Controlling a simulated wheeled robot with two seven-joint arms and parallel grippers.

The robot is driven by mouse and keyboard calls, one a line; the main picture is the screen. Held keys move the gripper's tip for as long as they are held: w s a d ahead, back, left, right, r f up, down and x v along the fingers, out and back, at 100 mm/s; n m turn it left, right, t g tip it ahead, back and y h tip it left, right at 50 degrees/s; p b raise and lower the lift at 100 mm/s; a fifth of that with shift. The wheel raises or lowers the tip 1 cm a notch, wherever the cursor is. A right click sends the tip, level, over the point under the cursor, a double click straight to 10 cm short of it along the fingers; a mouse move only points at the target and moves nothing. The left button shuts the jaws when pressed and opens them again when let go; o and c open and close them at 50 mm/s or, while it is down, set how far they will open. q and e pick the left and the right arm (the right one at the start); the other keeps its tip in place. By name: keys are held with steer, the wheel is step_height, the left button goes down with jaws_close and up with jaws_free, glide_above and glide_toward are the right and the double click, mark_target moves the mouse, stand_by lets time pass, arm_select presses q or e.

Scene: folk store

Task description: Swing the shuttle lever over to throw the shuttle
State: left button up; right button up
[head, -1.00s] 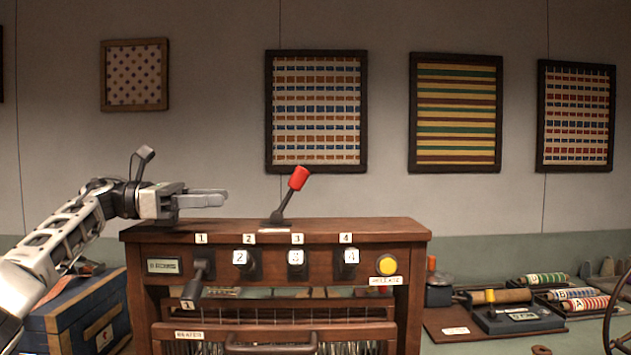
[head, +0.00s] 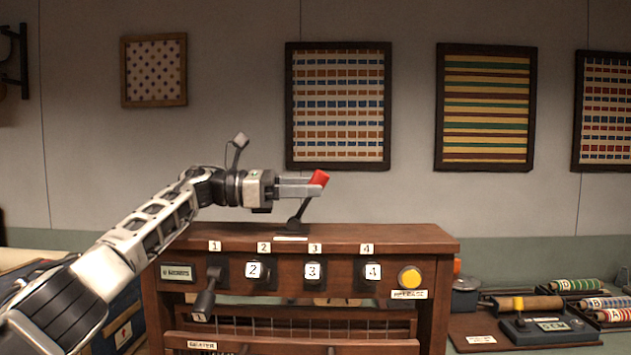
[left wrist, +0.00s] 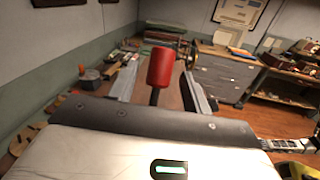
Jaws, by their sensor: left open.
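The shuttle lever stands on top of the wooden loom (head: 400,236). Its dark stem leans to the right and ends in a red knob (head: 320,178). My left gripper (head: 308,186) reaches in from the left at knob height, its fingertips overlapping the knob in the head view. In the left wrist view the red knob (left wrist: 161,67) stands between the two spread fingers, with a gap on each side. The gripper is open and not closed on it. My right gripper is in neither current view.
The loom front has numbered levers, one (head: 207,291) hanging lower than the others, and a yellow button (head: 410,277). Rollers with coloured thread (head: 577,286) and a black device (head: 541,327) lie at right. A blue chest (head: 122,322) stands at left, partly behind my arm.

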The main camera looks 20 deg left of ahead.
arm_select(q)
steer(key=shift+x, duration=1.05)
arm_select(e)
steer(key=shift+w+d+r, duration=0.1)
steer(key=shift+w+d, duration=0.05)
